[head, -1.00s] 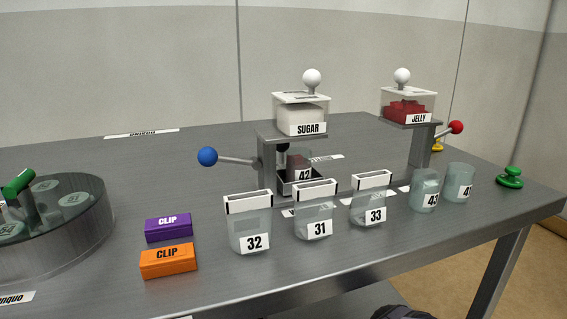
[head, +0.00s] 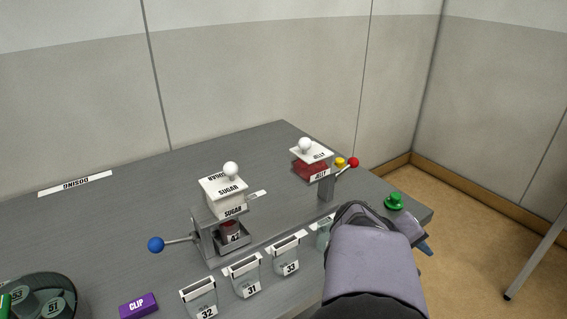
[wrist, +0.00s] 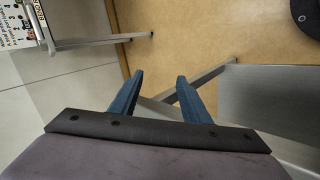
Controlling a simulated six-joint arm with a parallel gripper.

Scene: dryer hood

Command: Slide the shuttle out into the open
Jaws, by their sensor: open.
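The sugar dispenser (head: 224,192) stands at the middle of the table, with a white knob on its hopper and a blue-ball lever (head: 156,244) out to the left. Under it a dark tray (head: 238,240), which looks like the shuttle, holds jar 42 (head: 230,229) with dark red contents. My gripper (head: 425,248) is at the table's right edge, well away from the tray, partly hidden by my arm. In the wrist view my gripper (wrist: 158,88) is open and empty, its two blue fingers apart above the floor.
Jars 32 (head: 199,299), 31 (head: 243,276) and 33 (head: 287,258) line the front. The jelly dispenser (head: 312,165) with its red-ball lever (head: 353,162) stands behind my arm. A green button (head: 393,201) is at the right corner. A purple clip box (head: 138,305) lies front left.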

